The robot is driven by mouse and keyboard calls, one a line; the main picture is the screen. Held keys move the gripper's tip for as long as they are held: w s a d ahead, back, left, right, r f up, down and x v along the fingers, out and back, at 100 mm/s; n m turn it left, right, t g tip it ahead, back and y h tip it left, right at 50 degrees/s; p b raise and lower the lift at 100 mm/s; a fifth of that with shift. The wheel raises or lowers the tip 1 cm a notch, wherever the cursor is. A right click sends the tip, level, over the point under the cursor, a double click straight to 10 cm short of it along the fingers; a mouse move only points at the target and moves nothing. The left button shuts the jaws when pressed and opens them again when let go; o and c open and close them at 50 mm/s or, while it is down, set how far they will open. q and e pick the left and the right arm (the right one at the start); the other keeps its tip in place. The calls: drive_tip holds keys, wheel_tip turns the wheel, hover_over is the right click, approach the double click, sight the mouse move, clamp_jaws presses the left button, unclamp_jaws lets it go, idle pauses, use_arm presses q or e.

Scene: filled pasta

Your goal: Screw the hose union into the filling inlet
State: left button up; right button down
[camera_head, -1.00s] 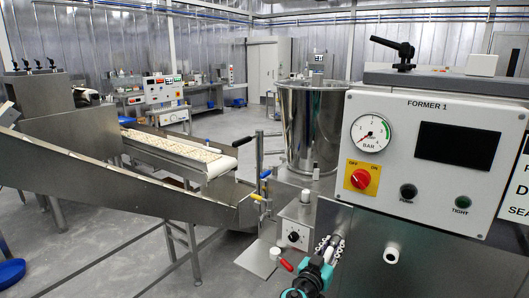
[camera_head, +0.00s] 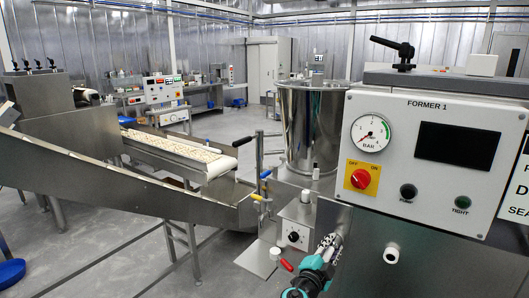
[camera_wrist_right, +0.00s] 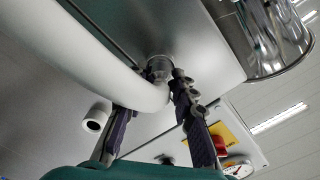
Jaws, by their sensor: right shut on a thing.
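My right gripper (camera_head: 329,243), teal with dark fingers, is at the lower left edge of the former's steel body (camera_head: 375,235). In the right wrist view its fingers (camera_wrist_right: 150,92) stand on both sides of the end of a thick white hose (camera_wrist_right: 105,50). A round metal fitting (camera_wrist_right: 158,68), which I take for the hose union, shows at the hose end against the steel panel. The inlet behind it is hidden, so I cannot tell how far the thread is engaged. The TIGHT lamp (camera_head: 462,202) looks dark green and unlit. My left gripper is not in view.
A white stub (camera_head: 392,254) sticks out of the steel front, right of my gripper. A steel hopper (camera_head: 310,125) stands behind. A small control box (camera_head: 294,236) with a knob and a red-handled lever (camera_head: 286,265) is close on the left. A conveyor (camera_head: 180,150) lies further left.

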drive_tip(key=m, duration=0.3)
drive_tip(key=c, duration=1.6)
unclamp_jaws()
drive_tip(key=shift+m, duration=0.7)
drive_tip(key=o, duration=0.7)
drive_tip(key=shift+a, duration=0.1)
drive_tip(key=shift+v, duration=3.45)
drive_tip(key=shift+s, duration=0.1)
